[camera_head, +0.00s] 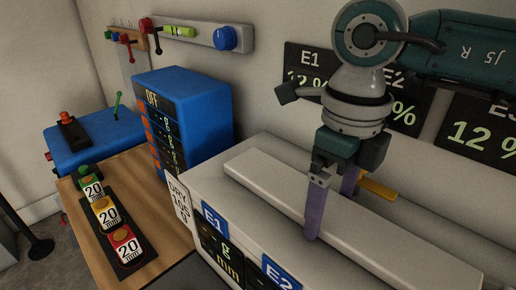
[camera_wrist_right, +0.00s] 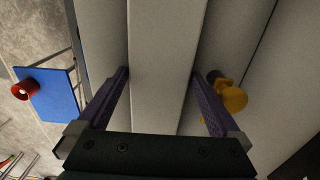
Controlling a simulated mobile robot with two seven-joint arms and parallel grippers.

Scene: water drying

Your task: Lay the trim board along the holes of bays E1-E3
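The trim board is a long pale plank (camera_head: 270,176) lying lengthwise along the white bench top (camera_head: 208,178) above the labels E1 and E2. It runs from the middle of the head view to the lower right. My right gripper (camera_head: 332,208) reaches down from above, with one purple finger at the board's front side and the other at its back side. In the right wrist view the board (camera_wrist_right: 163,60) fills the space between the fingertips (camera_wrist_right: 160,74), which appear to touch both edges. I see no holes of the bays. My left gripper is not in view.
A yellow part (camera_head: 378,190) sticks up just behind the board. A blue cabinet (camera_head: 205,105) stands at the board's left end. A wooden table (camera_head: 150,205) holds green, yellow and red weights marked 20. Display panels hang on the wall behind.

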